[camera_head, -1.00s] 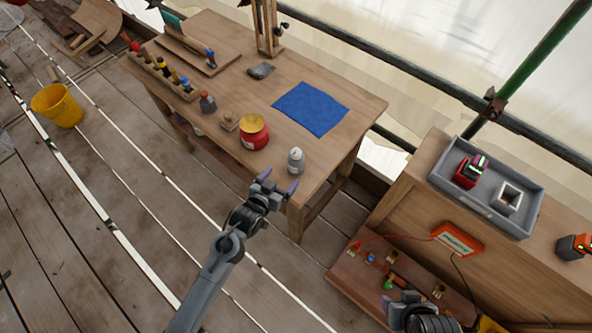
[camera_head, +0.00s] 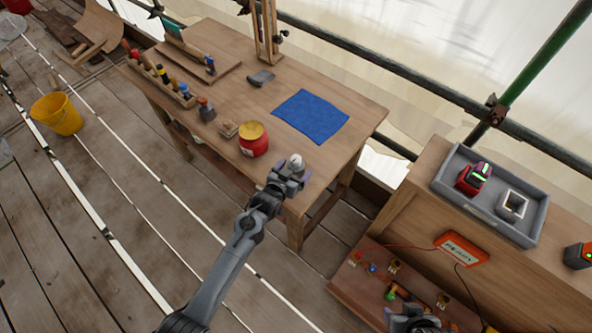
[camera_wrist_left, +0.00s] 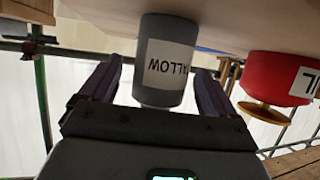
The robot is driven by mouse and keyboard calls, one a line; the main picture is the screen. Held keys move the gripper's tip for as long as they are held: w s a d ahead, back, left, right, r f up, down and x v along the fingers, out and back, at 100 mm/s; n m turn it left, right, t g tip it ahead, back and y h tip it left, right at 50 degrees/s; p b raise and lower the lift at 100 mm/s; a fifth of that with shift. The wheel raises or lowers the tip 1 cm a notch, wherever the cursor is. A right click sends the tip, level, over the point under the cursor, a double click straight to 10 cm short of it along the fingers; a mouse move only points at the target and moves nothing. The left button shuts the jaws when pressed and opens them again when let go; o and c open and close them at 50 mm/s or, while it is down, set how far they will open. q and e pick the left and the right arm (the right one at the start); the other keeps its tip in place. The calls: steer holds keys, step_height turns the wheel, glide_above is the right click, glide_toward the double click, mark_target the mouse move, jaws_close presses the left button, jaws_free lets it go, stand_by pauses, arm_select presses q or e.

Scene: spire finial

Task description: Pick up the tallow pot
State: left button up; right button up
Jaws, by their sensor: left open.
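The tallow pot (camera_head: 296,161) is a small grey pot near the front right corner of the wooden workbench. My left gripper (camera_head: 289,178) is open at the bench's front edge. In the left wrist view the purple fingers of the left gripper (camera_wrist_left: 160,78) stand on either side of the pot, with gaps visible. My right gripper (camera_head: 412,319) is only partly in view at the bottom edge, and its jaws cannot be made out.
A red pot with a yellow lid (camera_head: 254,139) stands left of the tallow pot. A blue cloth (camera_head: 311,115) lies behind on the workbench (camera_head: 235,95). A grey tray (camera_head: 531,232) sits on the right cabinet. A yellow bucket (camera_head: 57,113) stands on the floor at left.

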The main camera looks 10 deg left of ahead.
arm_select(q)
steer(key=shift+w+d+f, duration=0.15)
steer(key=shift+w+f, duration=0.1)
steer(key=shift+w, duration=0.4)
steer(key=c, duration=1.1)
steer(key=shift+c, duration=0.2)
steer(key=shift+r, duration=0.15)
